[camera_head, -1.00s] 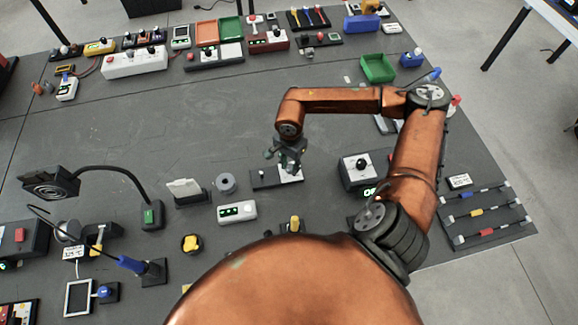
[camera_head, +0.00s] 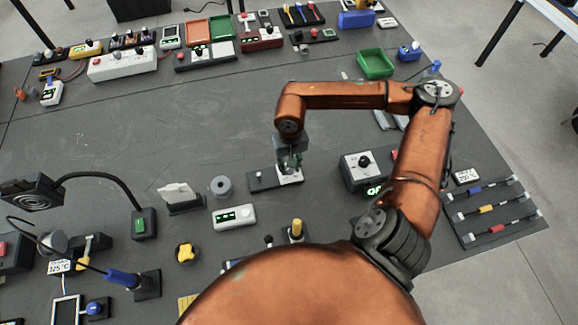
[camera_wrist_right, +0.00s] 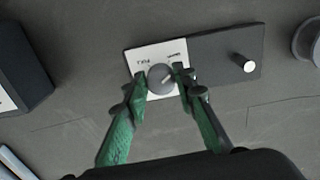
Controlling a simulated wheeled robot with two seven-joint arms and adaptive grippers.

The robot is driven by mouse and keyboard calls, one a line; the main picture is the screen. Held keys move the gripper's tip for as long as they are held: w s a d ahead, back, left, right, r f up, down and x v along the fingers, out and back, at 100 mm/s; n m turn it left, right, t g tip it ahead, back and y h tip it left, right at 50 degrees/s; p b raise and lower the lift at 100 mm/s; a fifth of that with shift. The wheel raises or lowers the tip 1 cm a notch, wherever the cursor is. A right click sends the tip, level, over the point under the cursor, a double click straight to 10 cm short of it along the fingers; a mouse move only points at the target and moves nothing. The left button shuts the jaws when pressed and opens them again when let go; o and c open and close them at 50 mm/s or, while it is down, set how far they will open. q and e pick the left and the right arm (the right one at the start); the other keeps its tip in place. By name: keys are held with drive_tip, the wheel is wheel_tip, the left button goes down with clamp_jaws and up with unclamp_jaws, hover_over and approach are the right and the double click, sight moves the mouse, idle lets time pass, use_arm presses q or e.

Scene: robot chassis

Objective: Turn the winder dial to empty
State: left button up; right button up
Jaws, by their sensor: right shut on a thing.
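The winder (camera_head: 262,181) is a flat dark plate with a white label panel at one end. In the right wrist view the grey round dial (camera_wrist_right: 160,78) sits on the white panel (camera_wrist_right: 139,57), with small printed words above it; the left one reads like "FULL", the other is too small to be sure of. A light pointer mark on the dial aims toward the upper right. My right gripper (camera_head: 289,165) is over the panel; in its wrist view the green fingers (camera_wrist_right: 162,79) are shut on the dial from both sides. My left gripper is not in view.
A small white-topped knob (camera_wrist_right: 243,63) stands on the winder's dark end. Near the winder are a grey spool (camera_head: 221,186), a white display box (camera_head: 234,217) and a black-and-white dial box (camera_head: 360,166). The middle of the board beyond is clear.

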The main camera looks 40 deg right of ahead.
sight(290, 169)
drive_tip(key=shift+s+f+n+b, duration=0.25)
drive_tip(key=shift+n+b, duration=0.1)
drive_tip(key=shift+n, duration=0.65)
drive_tip(key=shift+r, duration=0.1)
drive_tip(key=o, duration=1)
drive_tip(key=shift+d, duration=0.1)
drive_tip(key=shift+o, duration=0.8)
drive_tip(key=shift+w+r, duration=0.1)
drive_tip(key=shift+w, duration=0.05)
wheel_tip(290, 169, up, 12)
